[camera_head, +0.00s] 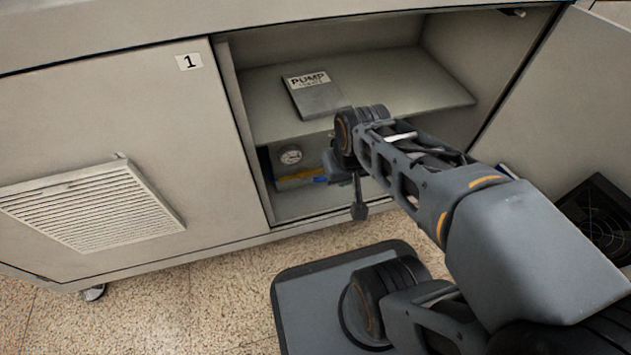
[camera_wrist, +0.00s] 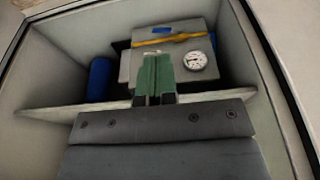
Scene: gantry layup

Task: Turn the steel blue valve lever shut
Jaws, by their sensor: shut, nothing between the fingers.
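Inside the open cabinet, a pump unit (camera_wrist: 180,62) carries a round white gauge (camera_wrist: 195,60) and a yellow pipe or band (camera_wrist: 170,39). A small blue piece (camera_wrist: 162,30), which may be the valve lever, sits by the yellow part in the wrist view. In the head view a blue piece (camera_head: 320,179) shows at the yellow part's right end, beside my wrist; its full shape is hidden. My gripper (camera_wrist: 155,58) is shut and empty, its green fingers pointing at the pump unit. I cannot tell whether the tips touch it. In the head view my wrist hides the fingers.
A shelf (camera_head: 400,88) with a plate marked PUMP (camera_head: 312,94) lies above the gauge (camera_head: 290,155). A blue cylinder (camera_wrist: 100,79) stands left in the wrist view. A closed door (camera_head: 120,130) marked 1 is on the left; an open door (camera_head: 575,90) is on the right.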

